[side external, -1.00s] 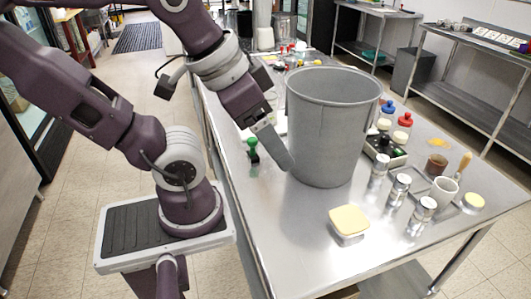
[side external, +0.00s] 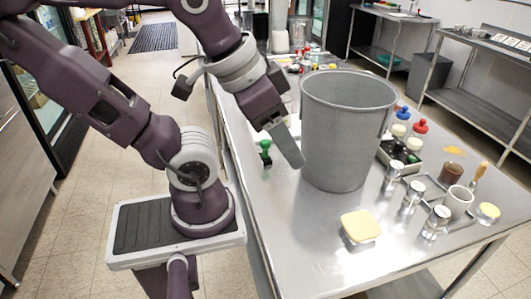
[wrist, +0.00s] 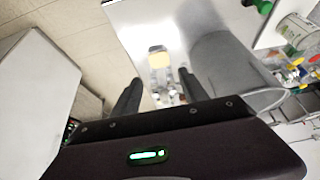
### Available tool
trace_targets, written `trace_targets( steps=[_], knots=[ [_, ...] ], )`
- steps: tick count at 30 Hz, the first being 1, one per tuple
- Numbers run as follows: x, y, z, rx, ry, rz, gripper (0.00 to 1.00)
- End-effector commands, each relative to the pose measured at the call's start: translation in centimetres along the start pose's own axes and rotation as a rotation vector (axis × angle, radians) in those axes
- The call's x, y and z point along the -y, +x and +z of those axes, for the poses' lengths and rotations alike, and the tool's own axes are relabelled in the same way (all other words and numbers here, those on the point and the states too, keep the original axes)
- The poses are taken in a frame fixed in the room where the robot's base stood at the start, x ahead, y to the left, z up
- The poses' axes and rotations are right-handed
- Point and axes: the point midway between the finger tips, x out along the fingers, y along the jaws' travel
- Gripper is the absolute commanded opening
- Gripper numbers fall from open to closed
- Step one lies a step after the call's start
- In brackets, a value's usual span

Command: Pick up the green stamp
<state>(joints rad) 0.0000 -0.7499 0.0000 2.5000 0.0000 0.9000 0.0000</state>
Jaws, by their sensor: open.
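The green stamp (side external: 265,152) stands upright on the steel table in the side external view, with a green knob on top and a dark base. It is left of the large grey bucket (side external: 345,135). My gripper (side external: 296,160) is between the stamp and the bucket, to the right of the stamp and apart from it. Its fingers slant down and overlap the bucket's edge in the picture; I cannot tell if they touch it. In the wrist view my gripper (wrist: 159,78) is open and empty. A green object (wrist: 263,6) shows at the top edge there; I cannot tell if it is the stamp.
A pale yellow-topped box (side external: 360,227) sits near the front. Several shakers (side external: 413,196), a dark caddy with bottles (side external: 400,155) and a white cup (side external: 458,201) stand at right. The bucket also fills the right of the wrist view (wrist: 225,65). Front-left table is clear.

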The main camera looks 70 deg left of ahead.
Motion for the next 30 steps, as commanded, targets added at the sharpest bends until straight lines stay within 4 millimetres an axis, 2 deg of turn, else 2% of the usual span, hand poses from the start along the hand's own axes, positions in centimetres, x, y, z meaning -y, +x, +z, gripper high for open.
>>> trace_targets(
  steps=[2,5,8,12,15,19,21,24,27,30],
  knots=[
    [0.1,0.2,0.1,0.01,0.003,-0.006,0.52],
    [1.8,1.8,0.8,0.119,0.046,-0.069,0.52],
    [5.5,4.7,2.6,0.345,0.162,-0.204,0.52],
    [12.0,8.0,4.7,0.682,0.428,-0.404,0.52],
    [16.5,10.2,5.2,0.893,0.683,-0.517,0.52],
    [21.1,14.0,4.8,1.102,1.066,-0.593,0.52],
    [22.7,16.5,4.7,1.171,1.261,-0.596,0.52],
    [24.0,19.6,4.9,1.222,1.475,-0.569,0.52],
    [24.5,21.5,5.2,1.239,1.597,-0.543,0.52],
    [25.1,22.4,5.5,1.244,1.636,-0.531,0.52]
  ],
)
